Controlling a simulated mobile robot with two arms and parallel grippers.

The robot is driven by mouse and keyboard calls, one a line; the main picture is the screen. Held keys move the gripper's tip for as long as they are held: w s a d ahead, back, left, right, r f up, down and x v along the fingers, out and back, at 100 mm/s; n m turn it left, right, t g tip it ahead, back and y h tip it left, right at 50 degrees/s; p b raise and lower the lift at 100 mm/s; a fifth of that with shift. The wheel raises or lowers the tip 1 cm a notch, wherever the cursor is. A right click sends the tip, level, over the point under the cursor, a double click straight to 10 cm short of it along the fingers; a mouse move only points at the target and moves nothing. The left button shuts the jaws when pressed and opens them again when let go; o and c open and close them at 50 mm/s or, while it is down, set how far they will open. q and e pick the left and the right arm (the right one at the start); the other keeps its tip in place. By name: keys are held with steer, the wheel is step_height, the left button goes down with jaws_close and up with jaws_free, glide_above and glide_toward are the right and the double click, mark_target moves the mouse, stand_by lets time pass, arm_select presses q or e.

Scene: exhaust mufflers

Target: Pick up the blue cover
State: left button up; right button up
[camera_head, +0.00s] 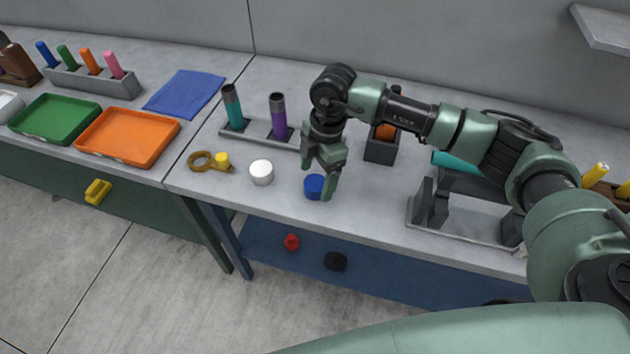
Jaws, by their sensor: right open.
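The blue cover (313,188) is a small round blue cap standing on the grey table near its front edge. My right gripper (319,182) is open and points down at the cover. One fingertip shows at the cover's right side, in front of part of it. I cannot tell whether the finger touches the cover. The cover appears to rest on the table. My left gripper does not show.
A white cap (262,173) stands left of the cover, with a brass-coloured ring tool (202,161) and yellow cap (222,159) further left. Behind are a teal tube (232,106) and purple tube (278,115) in a rack. A grey fixture (452,222) stands right.

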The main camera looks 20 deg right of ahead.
steer(key=shift+a+f, duration=0.2)
steer(key=shift+f, duration=1.05)
steer(key=c, duration=1.3)
steer(key=shift+c, duration=0.2)
steer(key=shift+r, duration=0.15)
